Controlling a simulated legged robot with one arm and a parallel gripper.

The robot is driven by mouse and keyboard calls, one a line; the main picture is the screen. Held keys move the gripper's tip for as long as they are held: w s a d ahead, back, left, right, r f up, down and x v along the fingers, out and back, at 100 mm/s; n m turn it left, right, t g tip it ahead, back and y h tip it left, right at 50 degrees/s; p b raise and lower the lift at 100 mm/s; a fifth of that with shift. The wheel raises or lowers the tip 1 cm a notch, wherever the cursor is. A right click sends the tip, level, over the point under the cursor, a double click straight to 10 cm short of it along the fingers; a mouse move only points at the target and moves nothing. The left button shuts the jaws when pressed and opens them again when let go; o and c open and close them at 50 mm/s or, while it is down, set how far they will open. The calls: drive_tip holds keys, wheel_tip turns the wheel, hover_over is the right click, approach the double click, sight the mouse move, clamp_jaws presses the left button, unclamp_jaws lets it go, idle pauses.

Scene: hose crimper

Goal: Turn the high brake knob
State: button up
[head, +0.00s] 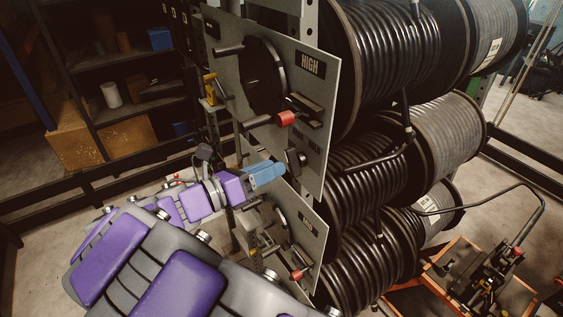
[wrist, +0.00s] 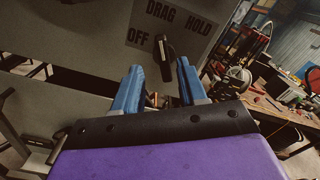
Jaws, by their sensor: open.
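The high brake knob (head: 294,161) is a small black lever knob low on the upper grey panel, the one marked HIGH. In the wrist view the knob (wrist: 164,48) stands roughly upright below the DRAG label, with OFF to its left and HOLD to the right. My gripper (head: 276,170) has blue fingers and is just left of the knob in the head view. In the wrist view my gripper (wrist: 158,70) is open, with the knob ahead between its fingertips. The knob's lower part shows in the gap. I cannot tell whether either finger touches it.
A red-ended lever (head: 286,118) sticks out above the knob, beside a black handwheel (head: 264,76). A lower panel (head: 310,238) is below. Hose reels (head: 380,60) stand close on the right. A cluttered workbench (wrist: 275,115) is at right in the wrist view.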

sight(288, 163)
drive_tip(key=x, duration=0.4)
drive_tip(key=shift+d, duration=0.5)
drive_tip(key=shift+a, duration=0.15)
drive_tip(key=shift+a, duration=0.1)
drive_tip(key=shift+a, duration=0.15)
drive_tip(key=c, duration=0.3)
drive_tip(key=shift+s, duration=0.15)
clamp_jaws()
